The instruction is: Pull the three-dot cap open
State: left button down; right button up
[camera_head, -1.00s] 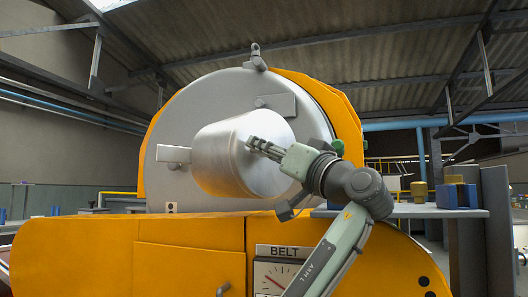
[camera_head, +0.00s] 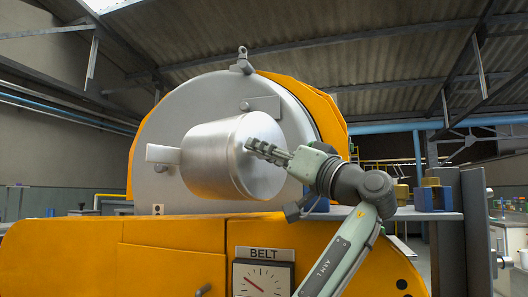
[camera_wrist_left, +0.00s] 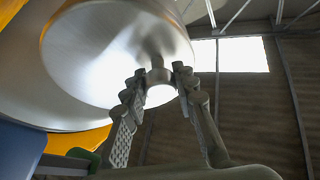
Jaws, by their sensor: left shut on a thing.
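The cap (camera_head: 210,160) is a large silver cylinder that sticks out from the grey round end of the machine. It also shows from below in the left wrist view (camera_wrist_left: 95,55). My left gripper (camera_head: 250,146) is at the middle of the cap's front face. In the left wrist view my left gripper (camera_wrist_left: 158,82) has its two fingers closed on either side of a short knob (camera_wrist_left: 160,93) on that face. A small plate with dark dots (camera_head: 158,209) is on the grey end below the cap; I cannot count its dots. My right gripper is not in view.
The yellow machine body (camera_head: 170,270) lies below the cap, with a BELT gauge (camera_head: 263,280). A pale block (camera_head: 162,154) juts out left of the cap. A grey shelf (camera_head: 400,214) on the right carries a blue and brass part (camera_head: 433,197).

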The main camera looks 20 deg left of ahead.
pick_arm(q)
jog(key=c, duration=1.3)
grip_release()
jog(key=shift+o, duration=0.6)
jog(key=v, duration=1.2)
